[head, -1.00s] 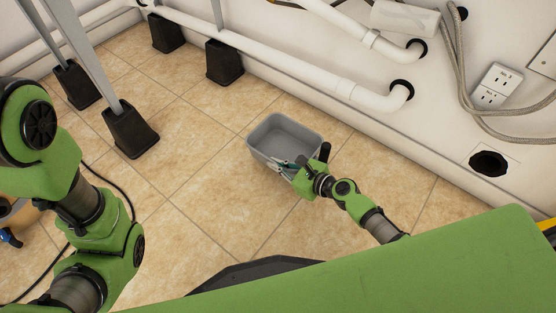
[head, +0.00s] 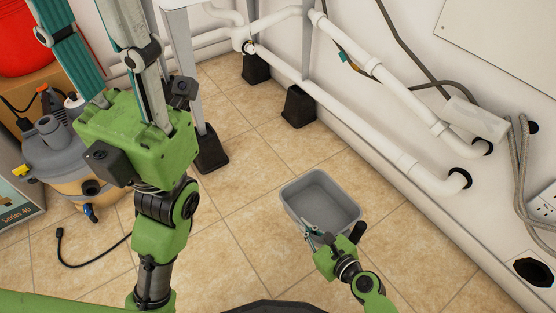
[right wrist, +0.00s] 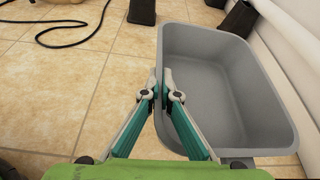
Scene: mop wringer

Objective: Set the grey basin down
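The grey basin (head: 322,188) is a rectangular open tub, empty inside, low over the tiled floor in the head view. It appears level; I cannot tell for sure whether its base touches the tiles. My right gripper (head: 313,230) is at its near rim. In the right wrist view the gripper's fingertips (right wrist: 164,92) are closed together on the rim of the basin (right wrist: 225,85), one finger outside the wall and one inside. My left gripper (head: 88,25) is raised at the upper left, its fingers apart and empty, with the tips near or past the top edge.
White pipes (head: 400,105) run along the wall right of the basin. Black-footed table legs (head: 298,107) stand behind it. A grey and yellow vacuum (head: 52,150) and a black cable (head: 88,262) are at left. Bare tiles (head: 245,190) lie left of the basin.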

